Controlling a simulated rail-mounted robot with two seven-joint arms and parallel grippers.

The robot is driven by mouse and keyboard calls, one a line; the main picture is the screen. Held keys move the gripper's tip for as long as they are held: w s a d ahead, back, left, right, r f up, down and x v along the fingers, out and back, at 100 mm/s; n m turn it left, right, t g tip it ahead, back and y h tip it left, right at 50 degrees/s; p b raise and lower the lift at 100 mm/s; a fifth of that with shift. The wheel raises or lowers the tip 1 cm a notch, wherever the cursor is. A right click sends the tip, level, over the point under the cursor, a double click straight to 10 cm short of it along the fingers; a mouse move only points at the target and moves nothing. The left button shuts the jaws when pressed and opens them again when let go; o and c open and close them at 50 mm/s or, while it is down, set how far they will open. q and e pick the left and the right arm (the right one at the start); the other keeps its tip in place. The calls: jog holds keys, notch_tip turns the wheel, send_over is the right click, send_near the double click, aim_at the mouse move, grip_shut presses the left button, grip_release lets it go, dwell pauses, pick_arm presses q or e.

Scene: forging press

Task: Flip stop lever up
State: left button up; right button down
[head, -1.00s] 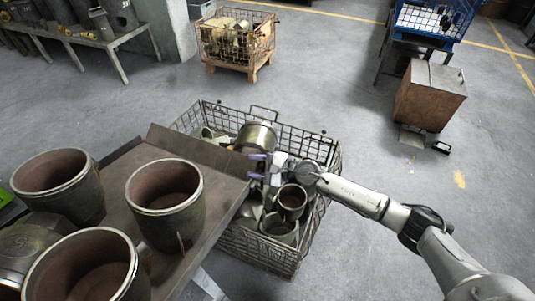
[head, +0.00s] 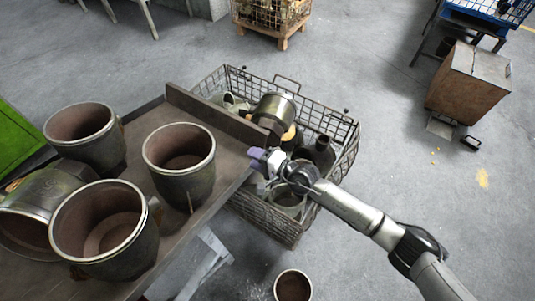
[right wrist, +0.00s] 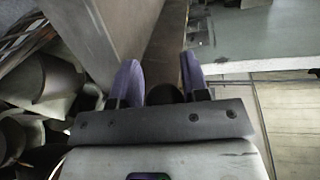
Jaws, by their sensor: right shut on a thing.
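My right gripper (head: 262,162) is at the right edge of the brown metal table (head: 232,160), beside the wire basket. In the right wrist view its two purple fingers (right wrist: 160,78) stand apart, with a dark brown bar (right wrist: 165,48) between them, and it is shut on this bar. The bar may be the stop lever, but I cannot tell for sure. In the head view the gripper hides it. A raised metal plate (head: 215,115) runs along the table's far right edge. My left gripper is not in view.
Several large metal cups (head: 180,165) stand on the table left of the gripper. The wire basket (head: 340,140) holds metal parts below my right arm. Another cup (head: 293,285) shows at the bottom. A brown box (head: 468,80) stands at right.

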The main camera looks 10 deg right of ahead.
jog(key=shift+d+f, duration=0.2)
jog(key=shift+f, duration=0.4)
jog(key=c, duration=1.1)
grip_release()
jog(key=o, duration=0.3)
jog(key=shift+w+d+r, duration=0.2)
jog(key=shift+w, duration=0.05)
jog(key=shift+o, duration=1.2)
jog(key=shift+r, duration=0.15)
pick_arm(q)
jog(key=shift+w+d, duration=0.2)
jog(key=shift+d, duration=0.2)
pick_arm(e)
jog(key=shift+s, duration=0.1)
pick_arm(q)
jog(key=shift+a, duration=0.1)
pick_arm(e)
jog(key=shift+a, duration=0.15)
jog(key=shift+s+r, duration=0.1)
